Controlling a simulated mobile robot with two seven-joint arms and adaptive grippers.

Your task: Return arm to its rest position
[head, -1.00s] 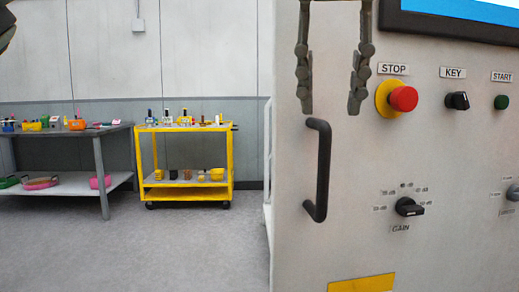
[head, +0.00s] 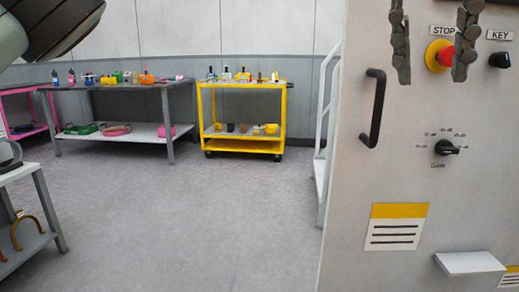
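A grey and dark arm link of mine (head: 50,25) fills the upper left corner.
A black handle (head: 373,108) and a gain knob (head: 446,147) stick out from the panel. A small shelf (head: 470,262) is below. A yellow cart (head: 242,145), a grey table (head: 110,84) and a white railing (head: 322,140) stand behind. The middle floor is clear.

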